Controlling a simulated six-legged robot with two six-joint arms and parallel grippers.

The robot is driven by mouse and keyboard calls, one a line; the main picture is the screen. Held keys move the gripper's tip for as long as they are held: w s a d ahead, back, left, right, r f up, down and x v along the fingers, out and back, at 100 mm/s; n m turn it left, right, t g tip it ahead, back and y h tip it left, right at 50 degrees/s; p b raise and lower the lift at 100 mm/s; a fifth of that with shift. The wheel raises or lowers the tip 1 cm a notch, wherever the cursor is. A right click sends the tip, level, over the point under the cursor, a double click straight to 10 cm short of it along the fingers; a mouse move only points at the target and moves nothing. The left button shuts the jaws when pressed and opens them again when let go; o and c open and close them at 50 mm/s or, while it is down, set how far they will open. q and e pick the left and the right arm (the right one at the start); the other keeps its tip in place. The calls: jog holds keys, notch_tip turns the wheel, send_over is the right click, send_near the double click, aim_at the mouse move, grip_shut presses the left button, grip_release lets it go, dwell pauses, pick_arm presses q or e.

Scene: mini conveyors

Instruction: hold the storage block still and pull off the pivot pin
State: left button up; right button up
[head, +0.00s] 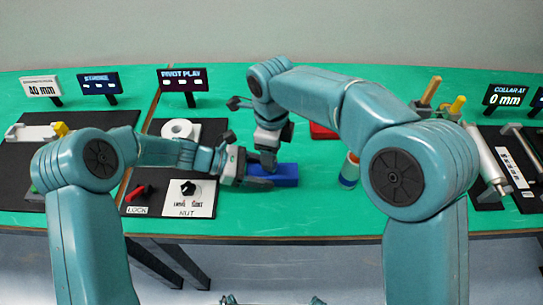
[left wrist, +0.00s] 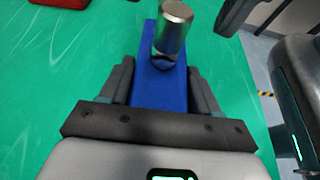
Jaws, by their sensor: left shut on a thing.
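The blue storage block (head: 287,174) lies on the green table in the head view. In the left wrist view the block (left wrist: 158,88) sits between the dark fingers of my left gripper (left wrist: 160,90), which is shut on it. A silver metal cylinder, which looks like the pivot pin (left wrist: 173,28), stands up from the block's top. In the head view my left gripper (head: 256,178) reaches the block from the left. My right gripper (head: 267,161) points down just over the block's left end; its finger gap is hidden. The pin is hidden there by the grippers.
A red object (head: 322,131) lies behind the block. The PIVOT PLAY sign (head: 183,78) stands behind.

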pick_arm(q)
jog(key=shift+s+f, duration=0.1)
jog(key=shift+f, duration=0.1)
pick_arm(e)
jog(key=shift+f, duration=1.65)
jog(key=shift+c, duration=0.4)
grip_shut()
jog(key=shift+r, duration=3.1)
pick_arm(q)
jog(key=o, duration=1.2)
jog(key=shift+r, duration=0.1)
jog(key=shift+a, duration=0.1)
